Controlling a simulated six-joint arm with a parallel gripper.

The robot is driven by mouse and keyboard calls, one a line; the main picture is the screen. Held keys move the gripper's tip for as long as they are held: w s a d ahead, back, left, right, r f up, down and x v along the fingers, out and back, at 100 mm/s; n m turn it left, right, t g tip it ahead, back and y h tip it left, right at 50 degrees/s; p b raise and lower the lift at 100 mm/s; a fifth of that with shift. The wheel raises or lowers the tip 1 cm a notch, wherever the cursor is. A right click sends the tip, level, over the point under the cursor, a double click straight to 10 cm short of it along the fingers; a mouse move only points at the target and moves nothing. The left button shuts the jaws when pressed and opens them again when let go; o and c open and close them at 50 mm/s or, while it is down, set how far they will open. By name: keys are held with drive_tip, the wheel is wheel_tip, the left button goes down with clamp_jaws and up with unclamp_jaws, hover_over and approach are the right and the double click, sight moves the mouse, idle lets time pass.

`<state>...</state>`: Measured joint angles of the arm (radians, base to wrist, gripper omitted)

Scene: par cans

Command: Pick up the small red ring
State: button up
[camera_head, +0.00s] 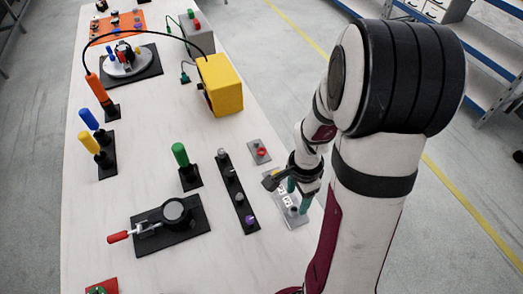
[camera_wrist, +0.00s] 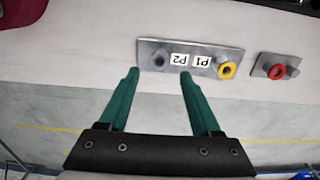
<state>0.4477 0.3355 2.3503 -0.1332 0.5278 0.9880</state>
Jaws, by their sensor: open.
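The small red ring (camera_wrist: 276,71) is on a small grey plate (camera_wrist: 261,63) at the right of the wrist view. A short grey peg shows at its right; I cannot tell whether the ring is around a peg. In the head view the red ring (camera_head: 261,152) is small, beyond my gripper (camera_head: 298,195). My gripper (camera_wrist: 158,73) has green fingers spread wide with nothing between them. In the wrist view its fingertips are at the lower edge of the P1/P2 plate, left of the red ring.
The P1/P2 plate (camera_wrist: 187,57) carries a yellow ring (camera_wrist: 228,70) at its P1 end, between my fingers and the red ring. In the head view a dark strip with several knobs (camera_head: 237,190) and a yellow box (camera_head: 222,85) stand nearby.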

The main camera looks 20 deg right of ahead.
drive_tip(key=w+d+r, duration=0.1)
drive_tip(key=w+r, duration=0.3)
drive_tip(key=w, duration=0.5)
wheel_tip(320, 180, up, 7)
hover_over(262, 152)
wheel_tip(262, 152, down, 15)
drive_tip(key=shift+f, duration=0.1)
drive_tip(key=shift+c, duration=0.3)
clamp_jaws()
